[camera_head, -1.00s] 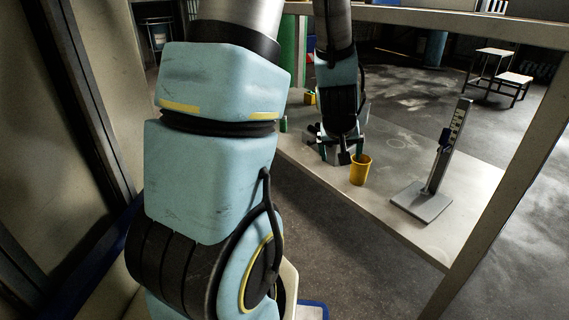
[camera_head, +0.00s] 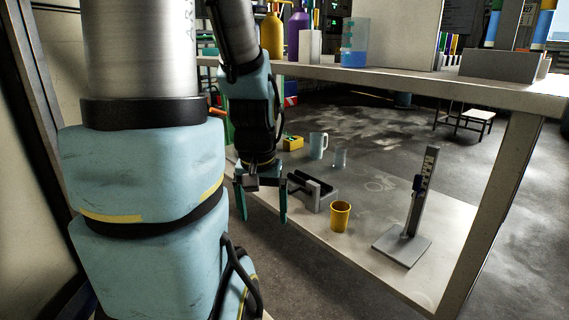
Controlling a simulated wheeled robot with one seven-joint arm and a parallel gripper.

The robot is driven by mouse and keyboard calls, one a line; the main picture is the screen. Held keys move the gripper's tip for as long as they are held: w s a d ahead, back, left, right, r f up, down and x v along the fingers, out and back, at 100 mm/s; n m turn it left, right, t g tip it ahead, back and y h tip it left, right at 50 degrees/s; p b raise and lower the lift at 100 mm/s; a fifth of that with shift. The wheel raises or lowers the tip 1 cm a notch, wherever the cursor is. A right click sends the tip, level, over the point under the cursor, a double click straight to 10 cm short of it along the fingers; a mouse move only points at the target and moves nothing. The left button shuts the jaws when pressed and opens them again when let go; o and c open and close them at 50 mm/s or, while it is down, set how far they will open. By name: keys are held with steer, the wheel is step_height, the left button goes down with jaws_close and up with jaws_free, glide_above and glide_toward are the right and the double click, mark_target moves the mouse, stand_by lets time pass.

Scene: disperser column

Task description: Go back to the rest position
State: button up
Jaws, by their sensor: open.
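My gripper (camera_head: 262,204) hangs fingers down near the left front edge of the lower shelf. Its two teal fingers are spread apart with nothing between them. To its right on the lower shelf (camera_head: 382,187) are a dark grey block-like device (camera_head: 314,193) and a yellow cup (camera_head: 340,216), which stands upright. The gripper is apart from both. A grey stand with a flat base and an upright scale column (camera_head: 421,190) is at the right front of the shelf.
Behind the gripper are a yellow box (camera_head: 293,142), a pale mug (camera_head: 318,145) and a small clear glass (camera_head: 340,159). The upper shelf (camera_head: 400,84) holds a yellow bottle (camera_head: 272,36), a purple bottle (camera_head: 293,32) and a beaker of blue liquid (camera_head: 354,45). Open floor lies in front.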

step_height(320, 180, up, 36)
steer(key=p, duration=3.4)
